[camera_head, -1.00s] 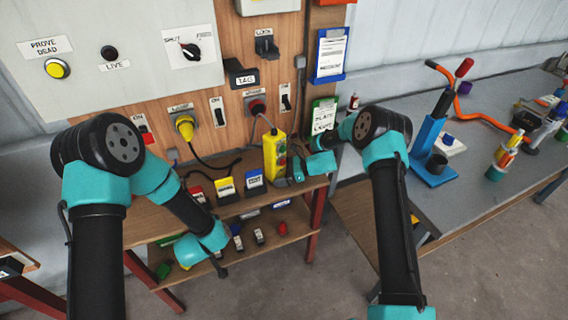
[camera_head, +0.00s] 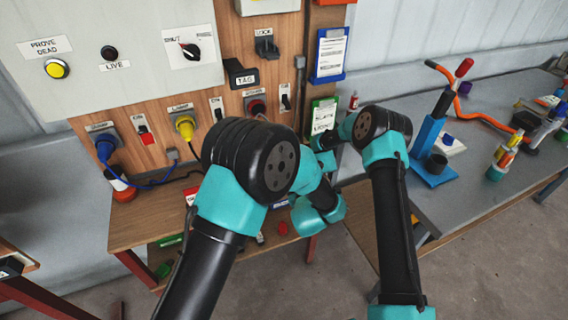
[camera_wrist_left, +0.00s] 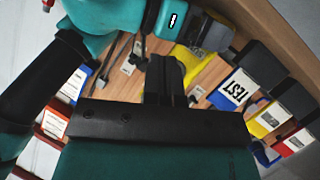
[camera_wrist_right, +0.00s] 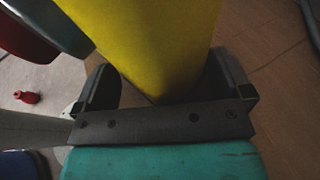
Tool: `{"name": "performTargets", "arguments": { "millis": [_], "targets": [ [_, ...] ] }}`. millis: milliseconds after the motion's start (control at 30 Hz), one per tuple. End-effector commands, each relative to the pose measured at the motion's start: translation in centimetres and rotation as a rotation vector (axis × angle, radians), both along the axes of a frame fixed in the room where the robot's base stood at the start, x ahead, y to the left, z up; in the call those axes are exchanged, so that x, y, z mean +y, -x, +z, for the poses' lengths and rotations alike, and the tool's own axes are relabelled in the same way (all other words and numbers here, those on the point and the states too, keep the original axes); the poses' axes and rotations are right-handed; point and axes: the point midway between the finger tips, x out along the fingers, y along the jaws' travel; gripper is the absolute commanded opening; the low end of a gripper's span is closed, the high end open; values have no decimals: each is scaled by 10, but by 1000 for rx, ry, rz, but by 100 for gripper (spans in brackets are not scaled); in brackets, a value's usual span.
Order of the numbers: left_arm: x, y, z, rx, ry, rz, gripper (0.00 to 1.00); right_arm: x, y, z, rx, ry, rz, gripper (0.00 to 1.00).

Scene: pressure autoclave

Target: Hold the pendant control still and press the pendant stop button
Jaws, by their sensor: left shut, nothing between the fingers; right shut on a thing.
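The yellow pendant control (camera_wrist_right: 150,40) fills the upper middle of the right wrist view. My right gripper (camera_wrist_right: 160,95) is shut on it, a finger on each side. In the left wrist view a yellow body (camera_wrist_left: 187,62), apparently the pendant, lies beside the fingers of my left gripper (camera_wrist_left: 165,75). The left gripper is shut with nothing in it; I cannot tell whether it touches the yellow body. In the head view my left arm (camera_head: 250,160) covers the pendant and both gripper tips. The stop button cannot be made out in any current view.
The wooden panel (camera_head: 160,140) with sockets and switches stands behind. A blue plug (camera_head: 104,148) and a yellow plug (camera_head: 185,125) are in it. The grey bench (camera_head: 460,190) is at the right.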

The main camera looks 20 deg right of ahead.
Motion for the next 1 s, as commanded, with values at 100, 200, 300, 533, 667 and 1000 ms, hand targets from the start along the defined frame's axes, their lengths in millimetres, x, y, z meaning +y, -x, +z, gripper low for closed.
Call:
{"name": "performTargets", "arguments": {
  "millis": [100, 200, 300, 533, 667, 1000],
  "targets": [
    [-18, 7, 10, -29, 19, 5, 0, 0, 0, 0, -1, 0, 0, 84],
    [-22, 9, 13, -39, 25, 8, 0, 0, 0, 0, 0, 0, 0, 84],
    [-23, 9, 13, -39, 26, 9, 0, 0, 0, 0, 0, 0, 0, 84],
    [-22, 9, 13, -39, 25, 8, 0, 0, 0, 0, 0, 0, 0, 84],
    [-21, 6, 12, -38, 24, 9, 0, 0, 0, 0, 0, 0, 0, 84],
    [-6, -21, 12, -38, 25, 10, 0, 0, 0, 0, 0, 0, 0, 84]
  ]
}}
